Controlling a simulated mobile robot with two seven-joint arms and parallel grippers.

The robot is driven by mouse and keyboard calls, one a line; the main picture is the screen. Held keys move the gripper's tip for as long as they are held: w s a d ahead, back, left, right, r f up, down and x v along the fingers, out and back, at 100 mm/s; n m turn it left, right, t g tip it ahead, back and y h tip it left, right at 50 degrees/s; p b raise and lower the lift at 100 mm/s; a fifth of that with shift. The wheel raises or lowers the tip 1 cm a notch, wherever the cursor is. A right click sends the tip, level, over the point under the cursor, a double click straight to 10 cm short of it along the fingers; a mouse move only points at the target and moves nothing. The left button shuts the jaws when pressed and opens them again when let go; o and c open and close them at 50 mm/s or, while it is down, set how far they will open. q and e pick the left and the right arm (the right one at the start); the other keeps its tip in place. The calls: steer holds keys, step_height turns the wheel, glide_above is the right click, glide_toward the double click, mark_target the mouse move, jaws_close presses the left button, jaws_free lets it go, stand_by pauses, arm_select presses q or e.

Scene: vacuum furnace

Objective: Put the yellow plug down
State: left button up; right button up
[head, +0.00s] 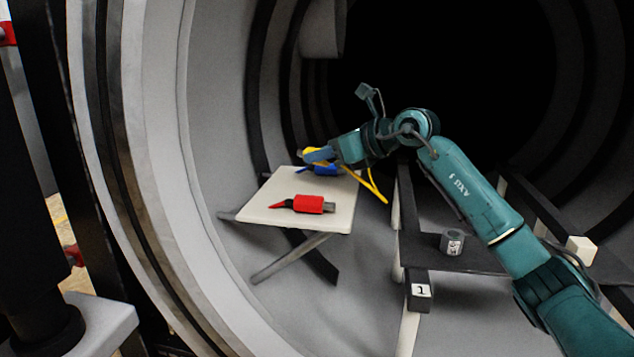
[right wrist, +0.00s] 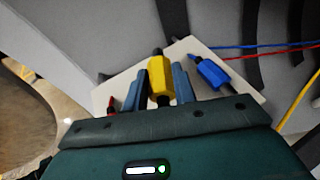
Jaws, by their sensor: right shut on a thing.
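The yellow plug (right wrist: 160,72) is between the fingers of my right gripper (right wrist: 161,85) in the right wrist view, and the gripper is shut on it. In the head view my right gripper (head: 318,155) is at the far edge of a white board (head: 275,185), with the yellow plug (head: 308,151) partly hidden by the fingers. I cannot tell whether the plug touches the board. A red plug (head: 308,204) lies on the near part of the board. A blue plug (head: 325,170) lies at the far side, close to the gripper. My left gripper is not in view.
A yellow cable (head: 375,186) hangs near my right wrist. The round grey furnace wall (head: 215,150) encloses the board on the left.

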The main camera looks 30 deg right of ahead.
mark_target(323, 191)
steer(key=shift+f, duration=2.7)
steer(key=shift+f, duration=0.2)
steer(key=o, duration=1)
steer(key=shift+r, duration=0.1)
steer(key=shift+r, duration=0.2)
steer(key=shift+b+v, duration=1.2)
steer(key=shift+v, duration=4.75)
